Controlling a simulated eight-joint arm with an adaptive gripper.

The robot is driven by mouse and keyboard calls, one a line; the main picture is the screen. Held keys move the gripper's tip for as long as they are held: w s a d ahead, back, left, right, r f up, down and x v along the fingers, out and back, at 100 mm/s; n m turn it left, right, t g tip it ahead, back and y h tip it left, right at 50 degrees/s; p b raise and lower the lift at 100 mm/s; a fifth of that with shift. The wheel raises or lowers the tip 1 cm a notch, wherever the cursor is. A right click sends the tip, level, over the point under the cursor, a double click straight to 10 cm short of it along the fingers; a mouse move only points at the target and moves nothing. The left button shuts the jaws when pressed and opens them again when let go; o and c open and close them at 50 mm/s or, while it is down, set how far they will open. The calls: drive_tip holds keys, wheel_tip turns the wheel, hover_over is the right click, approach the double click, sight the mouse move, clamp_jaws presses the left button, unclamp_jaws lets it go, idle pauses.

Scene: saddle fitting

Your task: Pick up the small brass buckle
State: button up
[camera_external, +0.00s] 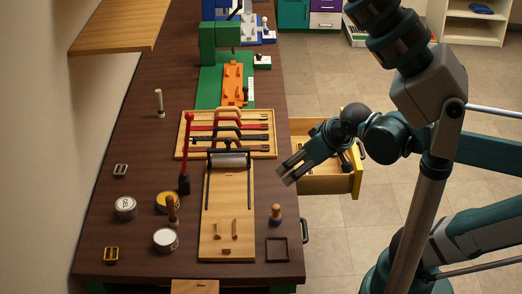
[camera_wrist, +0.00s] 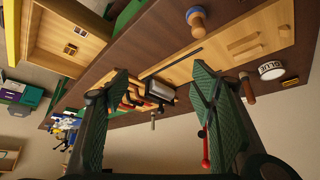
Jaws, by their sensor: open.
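A brass-coloured buckle (camera_external: 111,254) lies flat at the near left corner of the dark bench. My gripper (camera_external: 285,174) is open and empty, above the bench's right edge beside the drawer. Its spread fingers (camera_wrist: 160,88) show in the wrist view, with the drawer up and left of them. In the external view, my arm hides part of the drawer's inside.
The yellow-fronted drawer (camera_external: 311,185) juts out from the bench (camera_external: 140,215). A wooden board (camera_external: 239,195) with a roller lies left of my gripper, and a wooden-knobbed tool (camera_external: 276,212) stands nearer. A silver buckle (camera_external: 120,170), tins and a red-handled tool (camera_external: 188,145) are farther left.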

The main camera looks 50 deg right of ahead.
drive_tip(key=w+a+r+n+g+y+p, duration=0.1)
drive_tip(key=w+a+r+n+g+p, duration=0.15)
drive_tip(key=w+a+r+p, duration=0.6)
drive_tip(key=n+g+h+p, duration=0.1)
drive_tip(key=n+g+p, duration=0.4)
drive_tip(key=n+p, duration=0.35)
hover_over(110, 252)
drive_tip(key=shift+m+t, duration=0.25)
drive_tip(key=shift+m, duration=0.25)
wheel_tip(110, 252, down, 16)
drive_tip(key=shift+r+p, duration=0.2)
drive_tip(key=shift+p, duration=0.2)
drive_tip(key=shift+s, duration=0.1)
drive_tip(key=shift+f, duration=0.1)
drive_tip(key=shift+f, duration=1.2)
